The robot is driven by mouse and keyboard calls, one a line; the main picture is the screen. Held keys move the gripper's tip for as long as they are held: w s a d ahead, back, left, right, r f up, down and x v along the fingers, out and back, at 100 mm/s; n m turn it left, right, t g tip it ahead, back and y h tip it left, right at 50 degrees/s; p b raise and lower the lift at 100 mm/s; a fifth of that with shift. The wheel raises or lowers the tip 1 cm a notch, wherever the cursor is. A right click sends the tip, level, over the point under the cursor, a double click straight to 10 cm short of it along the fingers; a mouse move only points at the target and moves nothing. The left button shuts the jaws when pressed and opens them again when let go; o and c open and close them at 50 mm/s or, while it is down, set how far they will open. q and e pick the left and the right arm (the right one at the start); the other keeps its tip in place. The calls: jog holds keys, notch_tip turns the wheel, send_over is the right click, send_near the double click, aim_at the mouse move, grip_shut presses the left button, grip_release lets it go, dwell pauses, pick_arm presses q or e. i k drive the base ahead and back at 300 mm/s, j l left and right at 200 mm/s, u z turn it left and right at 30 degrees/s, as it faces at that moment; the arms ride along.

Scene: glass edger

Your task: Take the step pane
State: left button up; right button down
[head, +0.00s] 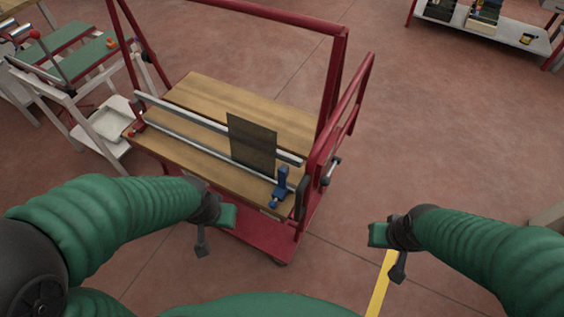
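A dark, flat rectangular pane (252,144) stands upright on the wooden deck (180,150) of a red-framed cart. It rests at the metal rails (190,118) that run along the deck, left of a blue clamp-like part (281,186). My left gripper (214,232) is in front of the cart's near edge, apart from the pane. My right gripper (384,250) is over the floor to the right of the cart, far from the pane. The finger gaps are too small to judge.
The cart's red frame (336,85) rises behind and to the right of the pane. A white stand with green panels (82,60) is at the left. A shelf (485,28) is at the far right.

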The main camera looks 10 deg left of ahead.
aim_at(253, 146)
jog(key=i+j+z, duration=0.15)
jog(key=j+z, duration=0.3)
jog(key=j, duration=0.15)
jog(key=j+z, duration=0.4)
jog(key=j, duration=0.2)
jog(key=j+z, duration=0.45)
jog(key=j, duration=0.2)
jog(key=k+j+z, duration=0.1)
jog(key=j+z, duration=0.3)
jog(key=j, duration=0.2)
